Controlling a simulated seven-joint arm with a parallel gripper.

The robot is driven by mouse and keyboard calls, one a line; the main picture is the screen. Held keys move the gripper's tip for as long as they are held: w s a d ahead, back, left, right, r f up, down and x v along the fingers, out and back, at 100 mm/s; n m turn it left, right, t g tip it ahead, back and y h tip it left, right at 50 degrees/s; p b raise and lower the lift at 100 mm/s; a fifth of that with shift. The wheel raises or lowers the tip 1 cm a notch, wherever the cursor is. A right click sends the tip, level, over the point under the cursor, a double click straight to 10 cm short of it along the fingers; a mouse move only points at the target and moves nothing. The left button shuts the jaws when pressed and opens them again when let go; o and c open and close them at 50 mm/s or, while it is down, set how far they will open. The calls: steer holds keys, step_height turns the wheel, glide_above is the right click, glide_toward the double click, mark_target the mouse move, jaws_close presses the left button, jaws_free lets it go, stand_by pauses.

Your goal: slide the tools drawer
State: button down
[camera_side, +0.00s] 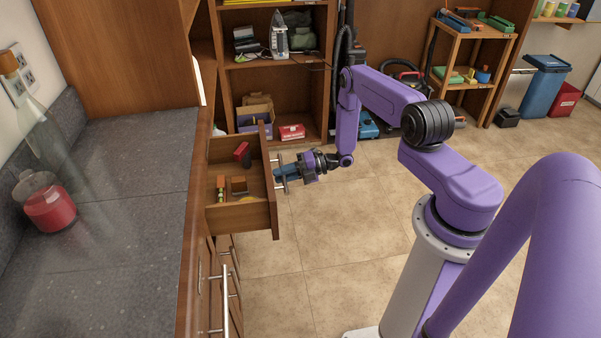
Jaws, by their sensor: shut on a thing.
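The tools drawer (262,217) is a wooden drawer standing open, pulled out to the right from the counter. Inside it lie a red item (242,152), a small brown block (239,185) and a yellow-green tool (221,188). A metal handle is on its front face, partly hidden by my gripper. My gripper (281,172) is at the drawer front from the right, with its fingers shut on the handle.
A dark stone counter (120,200) is on the left, with a clear bottle (45,135) and a jug of red liquid (48,205). More drawers with metal handles (226,295) are below. Shelves stand behind. The tiled floor (330,235) beside the drawer is clear.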

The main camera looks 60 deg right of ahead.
steer(key=shift+x, duration=0.85)
steer(key=shift+r, duration=0.2)
steer(key=c, duration=1.2)
jaws_free()
steer(key=v, duration=1.7)
steer(key=shift+d, duration=0.2)
steer(key=shift+s+r, duration=0.1)
